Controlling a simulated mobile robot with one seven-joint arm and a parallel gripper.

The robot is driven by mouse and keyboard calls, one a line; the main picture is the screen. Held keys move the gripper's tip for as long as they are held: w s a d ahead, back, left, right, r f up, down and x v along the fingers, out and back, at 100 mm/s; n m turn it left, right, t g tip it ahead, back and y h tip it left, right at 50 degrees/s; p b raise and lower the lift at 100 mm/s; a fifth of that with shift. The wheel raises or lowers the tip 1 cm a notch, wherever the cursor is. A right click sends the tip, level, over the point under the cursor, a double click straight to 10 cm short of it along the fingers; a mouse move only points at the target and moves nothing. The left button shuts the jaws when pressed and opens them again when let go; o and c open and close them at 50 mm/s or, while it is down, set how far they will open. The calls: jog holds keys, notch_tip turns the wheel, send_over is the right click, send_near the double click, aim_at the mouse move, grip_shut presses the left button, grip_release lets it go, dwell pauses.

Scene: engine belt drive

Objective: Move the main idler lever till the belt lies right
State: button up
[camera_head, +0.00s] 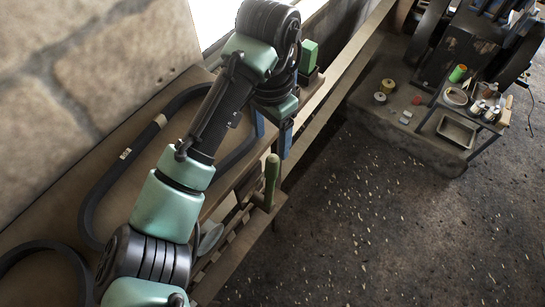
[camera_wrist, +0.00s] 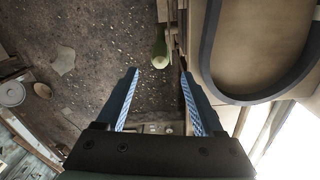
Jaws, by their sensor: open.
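A lever with a green upright handle (camera_head: 271,178) stands at the edge of the tan board; I cannot tell for certain that it is the main idler lever. The handle also shows in the wrist view (camera_wrist: 160,48), beyond my fingertips and roughly between their lines. My gripper (camera_head: 272,132) is open and empty, its blue-lined fingers apart from the handle; it also shows in the wrist view (camera_wrist: 159,76). The dark belt (camera_head: 93,205) runs in a long loop over the board, with pale marks on it; my arm hides part of it. The belt's curved end shows in the wrist view (camera_wrist: 207,60).
A green block (camera_head: 308,57) stands farther along the board's edge. Another dark loop (camera_head: 45,246) lies at lower left. A stone wall (camera_head: 120,60) borders the board. A small table with cans and a tray (camera_head: 457,131) stands at upper right. The floor between is open.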

aim_at(272, 157)
notch_tip(272, 157, down, 10)
jog(key=shift+d+r+p, duration=0.1)
jog(key=shift+r+p, duration=0.1)
jog(key=shift+p, duration=0.3)
jog(key=shift+c, duration=0.2)
grip_shut()
dwell(1.0)
